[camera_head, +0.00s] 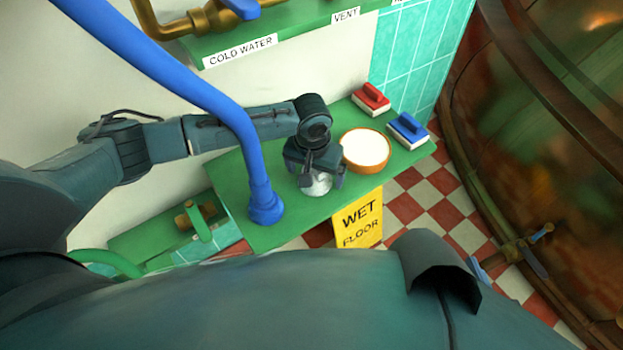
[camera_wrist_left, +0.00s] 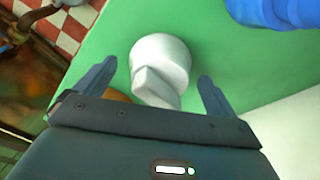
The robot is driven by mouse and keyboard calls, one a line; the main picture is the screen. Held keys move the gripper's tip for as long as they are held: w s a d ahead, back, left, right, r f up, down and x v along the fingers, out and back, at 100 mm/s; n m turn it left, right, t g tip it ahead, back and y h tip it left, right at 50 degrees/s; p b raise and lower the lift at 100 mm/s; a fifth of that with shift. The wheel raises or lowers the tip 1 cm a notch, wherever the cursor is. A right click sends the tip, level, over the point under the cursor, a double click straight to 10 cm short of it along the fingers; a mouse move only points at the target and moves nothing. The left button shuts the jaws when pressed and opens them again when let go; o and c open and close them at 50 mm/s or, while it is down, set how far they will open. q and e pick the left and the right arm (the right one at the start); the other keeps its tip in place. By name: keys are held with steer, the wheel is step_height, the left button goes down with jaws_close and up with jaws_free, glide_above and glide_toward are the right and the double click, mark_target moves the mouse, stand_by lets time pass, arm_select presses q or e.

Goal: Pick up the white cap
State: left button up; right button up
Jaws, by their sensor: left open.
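The white cap (camera_head: 318,184) stands on the green shelf (camera_head: 233,172), mostly hidden under my left gripper in the head view. In the left wrist view the cap (camera_wrist_left: 160,68) is a round white piece with a raised, angular grip on top. My left gripper (camera_head: 319,181) is above the cap, pointing down. In the left wrist view its two fingers (camera_wrist_left: 153,82) are open, one on each side of the cap, with a gap on both sides. My right gripper does not show.
A blue hose (camera_head: 262,200) meets the shelf left of the cap. An orange-rimmed bowl with white contents (camera_head: 366,149) stands close on the right. Red (camera_head: 371,98) and blue (camera_head: 408,130) brushes lie beyond it. A yellow wet floor sign (camera_head: 358,221) is at the front edge.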

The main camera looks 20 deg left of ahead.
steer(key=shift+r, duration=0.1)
arm_select(q)
steer(key=c, duration=1)
steer(key=shift+r+p, duration=0.85)
steer(key=shift+p, duration=0.25)
step_height(320, 180, up, 7)
steer(key=p, duration=0.8)
steer(key=shift+d+f, duration=0.1)
steer(key=shift+f, duration=0.1)
steer(key=shift+r+p, duration=0.9)
steer(key=shift+p, duration=0.35)
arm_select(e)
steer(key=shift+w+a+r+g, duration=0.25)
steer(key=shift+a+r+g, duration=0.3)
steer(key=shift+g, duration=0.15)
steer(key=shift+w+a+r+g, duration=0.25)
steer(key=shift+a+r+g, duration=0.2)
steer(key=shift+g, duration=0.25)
